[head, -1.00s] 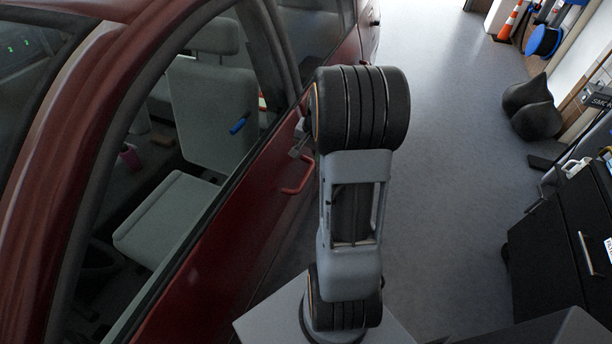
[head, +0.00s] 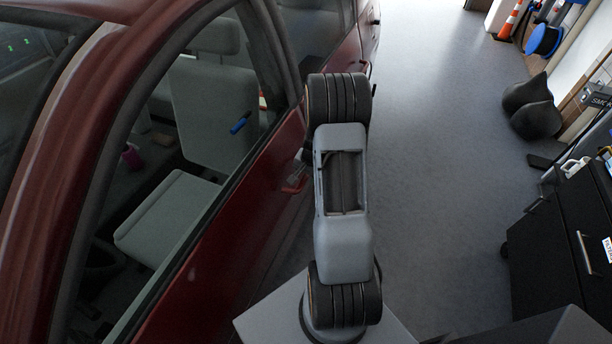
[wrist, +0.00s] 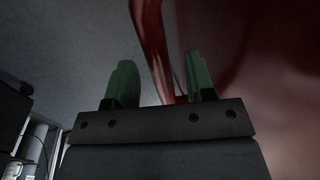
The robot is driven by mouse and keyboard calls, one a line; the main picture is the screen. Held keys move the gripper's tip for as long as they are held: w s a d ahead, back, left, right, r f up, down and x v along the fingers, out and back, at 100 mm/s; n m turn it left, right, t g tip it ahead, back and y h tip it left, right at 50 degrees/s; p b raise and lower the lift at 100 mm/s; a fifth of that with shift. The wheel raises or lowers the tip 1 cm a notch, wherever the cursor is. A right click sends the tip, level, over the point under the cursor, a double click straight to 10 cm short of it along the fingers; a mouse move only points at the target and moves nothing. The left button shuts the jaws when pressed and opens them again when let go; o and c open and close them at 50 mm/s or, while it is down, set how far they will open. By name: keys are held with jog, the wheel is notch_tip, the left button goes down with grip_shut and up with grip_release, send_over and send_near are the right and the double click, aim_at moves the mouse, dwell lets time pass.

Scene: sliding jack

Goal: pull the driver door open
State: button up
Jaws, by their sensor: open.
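The red driver door (head: 225,235) of the car appears closed in the head view, with its window above it. In the wrist view my gripper (wrist: 160,82) has two green fingers standing apart. A red bar that looks like the handle (wrist: 153,50) runs between them, beyond the palm, with no finger clearly touching it. The red door surface (wrist: 255,60) fills the right of that view. In the head view my gripper is mostly hidden behind my arm.
A clear grey floor (head: 430,170) runs along the car's right side. A black drawer cabinet (head: 555,250) stands at right, with black bags (head: 533,108) by the wall beyond. A traffic cone (head: 510,22) and blue reel (head: 543,40) are at the far right.

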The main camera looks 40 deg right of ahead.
jog(key=shift+w+f, duration=0.1)
jog(key=shift+f, duration=0.3)
grip_shut()
